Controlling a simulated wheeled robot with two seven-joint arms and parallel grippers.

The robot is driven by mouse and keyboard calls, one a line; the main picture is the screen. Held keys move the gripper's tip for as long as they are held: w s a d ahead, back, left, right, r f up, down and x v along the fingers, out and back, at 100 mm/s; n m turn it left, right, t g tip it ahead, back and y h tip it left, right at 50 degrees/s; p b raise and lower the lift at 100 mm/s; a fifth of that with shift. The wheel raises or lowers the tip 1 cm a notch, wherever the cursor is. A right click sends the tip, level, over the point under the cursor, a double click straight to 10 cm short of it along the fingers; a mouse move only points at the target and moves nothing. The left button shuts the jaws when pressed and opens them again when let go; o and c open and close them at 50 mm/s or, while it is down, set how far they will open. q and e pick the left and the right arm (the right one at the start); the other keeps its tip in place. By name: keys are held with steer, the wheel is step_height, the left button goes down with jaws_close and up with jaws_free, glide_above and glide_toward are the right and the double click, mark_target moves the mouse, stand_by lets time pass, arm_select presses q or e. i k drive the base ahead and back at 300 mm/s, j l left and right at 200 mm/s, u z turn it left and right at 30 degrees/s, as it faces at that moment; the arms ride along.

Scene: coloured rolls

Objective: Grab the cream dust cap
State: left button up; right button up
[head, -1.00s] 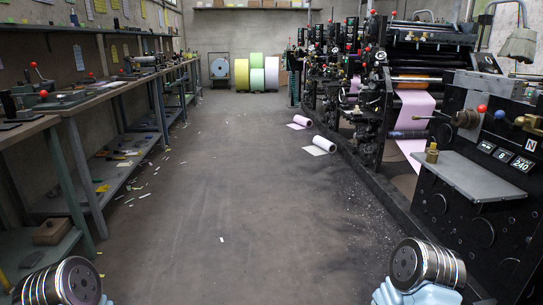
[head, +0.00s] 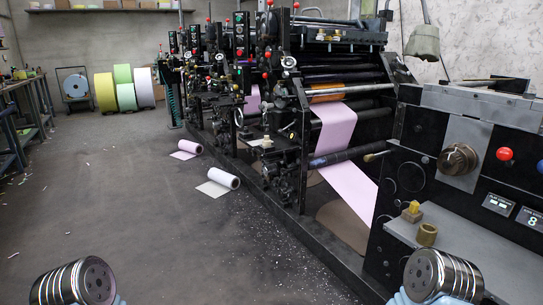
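Two small yellowish-brown pieces stand on the grey ledge (head: 480,255) of the black machine at the right. One is a squat piece with a paler yellow top (head: 413,209). The other is a short olive-brown cylinder (head: 427,235) just in front of it, and I cannot tell whether they touch. Only round metal parts of my two arms show at the bottom left and bottom right. The fingers of both grippers are out of view.
The black printing press (head: 290,130) runs along the right, with a pink paper web (head: 345,160). Two paper rolls lie on the floor, one pink (head: 190,147) and one whitish (head: 224,179). Coloured rolls stand at the back, including a yellow one (head: 105,92).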

mark_target(266, 141)
steer(key=i+j+z, duration=0.1)
steer(key=i, duration=0.4)
steer(key=i+j+z, duration=0.1)
steer(key=i, duration=0.35)
steer(key=i+j+z, duration=0.1)
steer(key=i, duration=0.4)
steer(key=j, duration=0.1)
